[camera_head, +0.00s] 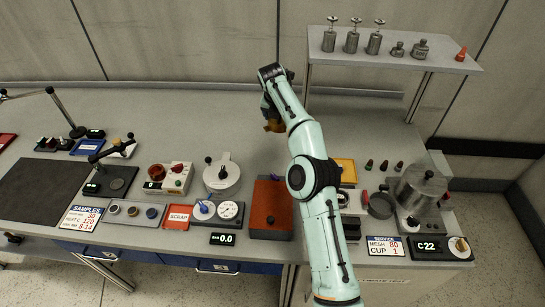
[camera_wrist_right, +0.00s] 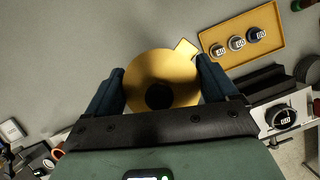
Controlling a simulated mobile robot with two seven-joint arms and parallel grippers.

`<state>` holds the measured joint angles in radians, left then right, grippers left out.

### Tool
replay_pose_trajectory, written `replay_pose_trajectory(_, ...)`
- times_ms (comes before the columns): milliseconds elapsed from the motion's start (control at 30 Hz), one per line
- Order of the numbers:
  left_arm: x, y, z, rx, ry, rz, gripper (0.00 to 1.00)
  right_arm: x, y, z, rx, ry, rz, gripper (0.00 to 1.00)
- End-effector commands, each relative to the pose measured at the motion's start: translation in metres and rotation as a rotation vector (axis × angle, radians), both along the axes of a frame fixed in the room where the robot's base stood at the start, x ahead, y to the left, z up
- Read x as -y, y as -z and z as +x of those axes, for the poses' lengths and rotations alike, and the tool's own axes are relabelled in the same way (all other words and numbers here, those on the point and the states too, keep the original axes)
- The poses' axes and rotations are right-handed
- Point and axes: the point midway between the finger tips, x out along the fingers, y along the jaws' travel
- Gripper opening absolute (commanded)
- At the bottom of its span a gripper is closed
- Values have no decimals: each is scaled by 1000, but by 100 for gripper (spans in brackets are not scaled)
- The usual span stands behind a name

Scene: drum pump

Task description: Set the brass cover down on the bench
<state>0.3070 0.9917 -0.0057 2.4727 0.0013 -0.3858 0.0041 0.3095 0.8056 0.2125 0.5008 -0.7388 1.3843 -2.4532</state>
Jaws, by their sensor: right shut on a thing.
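The brass cover (camera_wrist_right: 160,66) is a round gold disc with a dark round spot near its middle and a small tab at its upper right. My right gripper (camera_wrist_right: 160,86) is shut on it, one dark finger at each side. In the head view, the right gripper (camera_head: 271,108) is over the back part of the grey bench (camera_head: 340,112), with the brass cover (camera_head: 274,127) showing below it, partly hidden by my arm. I cannot tell how high the cover is above the bench. My left gripper is not in view.
Bare bench surrounds the cover at the back. A yellow tray (camera_wrist_right: 270,58) with several round weights lies to its right in the wrist view. A red-brown box (camera_head: 272,208), a white round device (camera_head: 221,173) and a metal pot (camera_head: 421,186) stand nearer the front. A raised shelf (camera_head: 440,62) is at the back right.

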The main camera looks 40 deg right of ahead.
Motion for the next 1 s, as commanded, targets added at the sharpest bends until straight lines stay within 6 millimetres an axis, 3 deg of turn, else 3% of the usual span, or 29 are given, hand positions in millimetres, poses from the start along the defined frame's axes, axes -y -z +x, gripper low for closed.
replay_pose_trajectory(167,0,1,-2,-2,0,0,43,1,26,-2,-6,-1,0,43)
replay_pose_trajectory(500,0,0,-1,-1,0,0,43,0,117,-2,-4,-1,3,43)
replay_pose_trajectory(600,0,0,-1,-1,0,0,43,0,137,-1,-2,0,3,43)
replay_pose_trajectory(1000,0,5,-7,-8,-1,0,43,0,177,-2,-2,1,3,43)
